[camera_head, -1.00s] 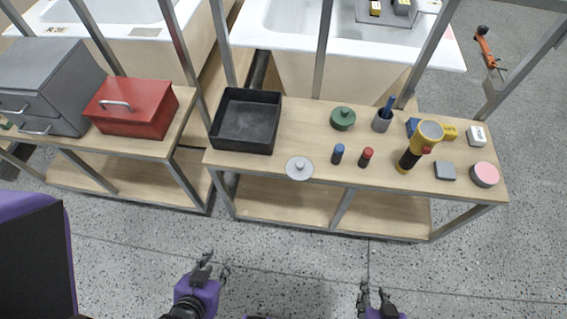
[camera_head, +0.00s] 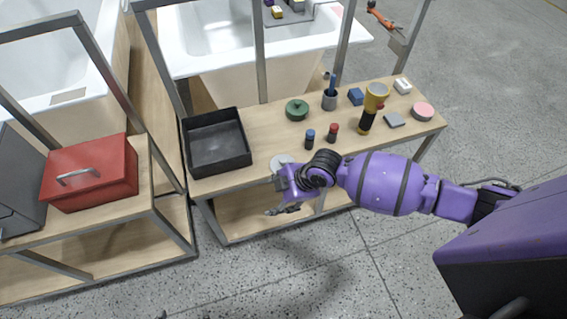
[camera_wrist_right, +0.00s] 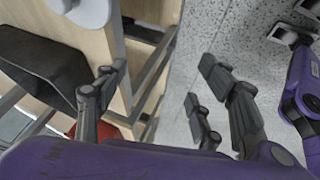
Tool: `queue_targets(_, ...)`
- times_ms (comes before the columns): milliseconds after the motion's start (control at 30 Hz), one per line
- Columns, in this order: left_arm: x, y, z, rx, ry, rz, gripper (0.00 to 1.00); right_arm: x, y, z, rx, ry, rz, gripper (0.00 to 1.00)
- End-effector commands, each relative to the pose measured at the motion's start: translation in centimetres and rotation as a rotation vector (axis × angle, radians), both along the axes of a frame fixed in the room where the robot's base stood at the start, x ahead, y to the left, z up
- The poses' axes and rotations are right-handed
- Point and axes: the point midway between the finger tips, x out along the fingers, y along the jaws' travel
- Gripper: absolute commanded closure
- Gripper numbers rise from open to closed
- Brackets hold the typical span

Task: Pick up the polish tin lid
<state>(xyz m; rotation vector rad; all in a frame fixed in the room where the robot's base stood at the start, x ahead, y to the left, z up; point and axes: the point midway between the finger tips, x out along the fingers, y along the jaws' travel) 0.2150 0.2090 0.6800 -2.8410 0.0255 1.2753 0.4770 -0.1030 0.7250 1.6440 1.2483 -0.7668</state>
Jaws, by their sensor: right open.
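A round light-grey lid with a small knob (camera_head: 279,160), which I take for the polish tin lid, lies at the front edge of the wooden bench, right of the black tray. My right gripper partly covers it in the head view. In the right wrist view the lid (camera_wrist_right: 88,10) shows at the top left, cut by the frame edge. My right gripper (camera_head: 277,199) is open and empty, in front of the bench edge by the lid, not holding it. Its spread fingers also show in the wrist view (camera_wrist_right: 158,88).
The black tray (camera_head: 216,158) is left of the lid. A green lidded pot (camera_head: 297,109), blue (camera_head: 310,138) and red (camera_head: 333,132) small cylinders, and a yellow flashlight (camera_head: 372,100) stand further right. Steel uprights rise behind the bench. A red toolbox (camera_head: 92,178) sits on the left bench.

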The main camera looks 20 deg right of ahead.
Motion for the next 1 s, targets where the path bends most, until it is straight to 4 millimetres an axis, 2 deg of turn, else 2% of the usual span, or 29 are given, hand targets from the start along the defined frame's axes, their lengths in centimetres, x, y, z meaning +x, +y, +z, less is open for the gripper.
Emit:
queue_targets(33,0.1,-0.1,0.1,-0.001,-0.002,-0.001,0.3,2.4,-2.0,1.6,-0.069,-0.019,0.053,0.37)
queue_targets(100,0.1,-0.2,0.2,-0.002,-0.003,-0.002,0.3,4.3,-4.2,3.1,-0.14,-0.022,0.111,0.37)
queue_targets(200,0.1,-0.4,0.2,-0.006,-0.003,-0.004,0.3,6.3,-6.5,4.9,-0.213,-0.023,0.163,0.37)
queue_targets(333,0.2,-0.7,0.2,-0.011,-0.004,-0.003,0.3,7.5,-8.1,6.2,-0.259,-0.02,0.195,0.37)
queue_targets(467,0.0,-0.9,0.0,-0.015,-0.001,0.002,0.3,8.0,-8.3,5.4,-0.269,-0.016,0.202,0.37)
queue_targets(1000,-0.2,0.0,-0.2,-0.003,0.003,0.007,0.3,10.3,-6.2,-0.4,-0.266,-0.02,0.2,0.37)
